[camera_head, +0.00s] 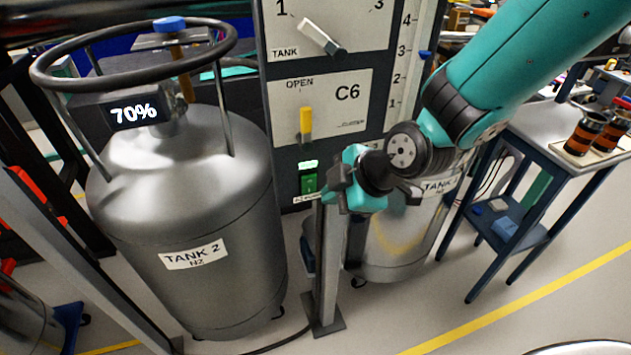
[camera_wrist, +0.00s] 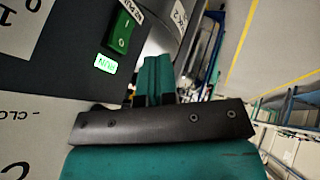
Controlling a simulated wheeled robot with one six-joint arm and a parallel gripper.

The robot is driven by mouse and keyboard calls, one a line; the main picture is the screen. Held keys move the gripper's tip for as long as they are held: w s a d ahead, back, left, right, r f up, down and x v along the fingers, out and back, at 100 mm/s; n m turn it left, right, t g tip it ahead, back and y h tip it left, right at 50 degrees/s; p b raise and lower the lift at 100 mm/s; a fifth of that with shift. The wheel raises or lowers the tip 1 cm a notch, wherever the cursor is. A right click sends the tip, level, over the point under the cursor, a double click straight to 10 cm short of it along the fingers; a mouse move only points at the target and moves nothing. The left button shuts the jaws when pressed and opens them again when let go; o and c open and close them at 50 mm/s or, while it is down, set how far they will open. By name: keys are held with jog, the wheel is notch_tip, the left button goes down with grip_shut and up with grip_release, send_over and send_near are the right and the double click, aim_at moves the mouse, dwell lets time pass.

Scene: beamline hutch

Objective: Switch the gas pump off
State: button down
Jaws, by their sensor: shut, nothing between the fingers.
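The pump switch (camera_head: 309,183) is a green rocker on the dark lower part of the panel, below the C6 plate. The wrist view shows the same green rocker (camera_wrist: 121,34) with I and O marks, and a lit green RUN sign (camera_wrist: 104,64) beside it. The sign (camera_head: 308,164) also glows in the head view. My gripper (camera_head: 338,187) is just right of the switch, apart from it as far as I can tell. Its teal fingers (camera_wrist: 157,78) are shut together with nothing between them. The rocker's exact tilt is hard to tell.
A silver tank marked TANK 2 (camera_head: 190,220) with a ring handle stands left. A grey post (camera_head: 328,265) rises below my gripper. Another tank (camera_head: 395,240) stands behind it. The panel has a yellow-handled valve (camera_head: 305,122) and a TANK selector (camera_head: 322,38). A blue-legged table (camera_head: 540,145) stands right.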

aim_at(306, 184)
jog(key=shift+w+a+f+p, duration=0.3)
jog(key=shift+w+a+f, duration=0.15)
jog(key=shift+w, duration=0.4)
jog(key=shift+w+a+f+p, duration=0.35)
jog(key=shift+w+a, duration=0.15)
jog(key=shift+w, duration=0.4)
jog(key=shift+w+a+f+p, duration=0.25)
jog(key=shift+w+a+f, duration=0.2)
jog(key=shift+w, duration=0.4)
jog(key=shift+w+a, duration=0.1)
jog(key=shift+w, duration=0.05)
jog(key=shift+w+r+b, duration=0.15)
jog(key=shift+w+b, duration=0.05)
jog(key=shift+b, duration=0.15)
jog(key=shift+r, duration=0.25)
